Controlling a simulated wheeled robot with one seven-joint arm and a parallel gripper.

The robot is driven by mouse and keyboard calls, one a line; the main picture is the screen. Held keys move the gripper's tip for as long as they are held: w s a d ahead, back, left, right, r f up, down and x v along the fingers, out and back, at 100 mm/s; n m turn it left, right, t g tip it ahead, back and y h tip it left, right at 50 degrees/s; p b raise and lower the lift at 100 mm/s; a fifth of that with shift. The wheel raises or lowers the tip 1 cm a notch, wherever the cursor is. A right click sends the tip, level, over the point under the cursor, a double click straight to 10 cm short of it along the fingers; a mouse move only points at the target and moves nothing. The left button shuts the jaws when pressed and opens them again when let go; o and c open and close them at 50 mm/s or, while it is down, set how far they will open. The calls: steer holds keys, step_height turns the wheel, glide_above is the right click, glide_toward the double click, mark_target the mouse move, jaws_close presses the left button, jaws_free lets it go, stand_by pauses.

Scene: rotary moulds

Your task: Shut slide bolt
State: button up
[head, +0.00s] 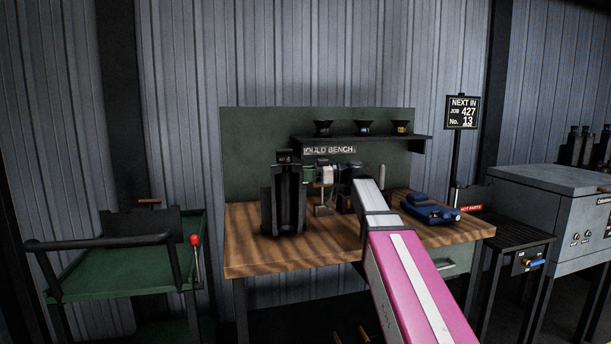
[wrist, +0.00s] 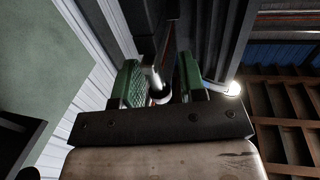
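A tall black mould (head: 286,200) stands upright on the wooden bench (head: 245,252). My gripper (head: 309,174) is at the mould's upper right side, at the end of my pink and white arm. In the wrist view, my gripper (wrist: 160,82) has its two green finger pads apart. A shiny metal rod with a rounded end (wrist: 157,80) shows in the gap, closer to the left pad. It looks like the bolt's handle. A dark gap shows between it and the right pad. The rest of the bolt is hidden in the head view by my gripper and the mould.
A second bright metal rod (wrist: 228,88) is just outside the right finger. A blue mould (head: 430,209) lies on the bench's right side. A shelf (head: 370,145) with small cups is behind. A green cart (head: 110,265) stands left. The bench's front left is clear.

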steer(key=shift+d, duration=0.1)
steer(key=d, duration=1)
steer(key=shift+w+d, duration=0.3)
steer(key=shift+w, duration=0.15)
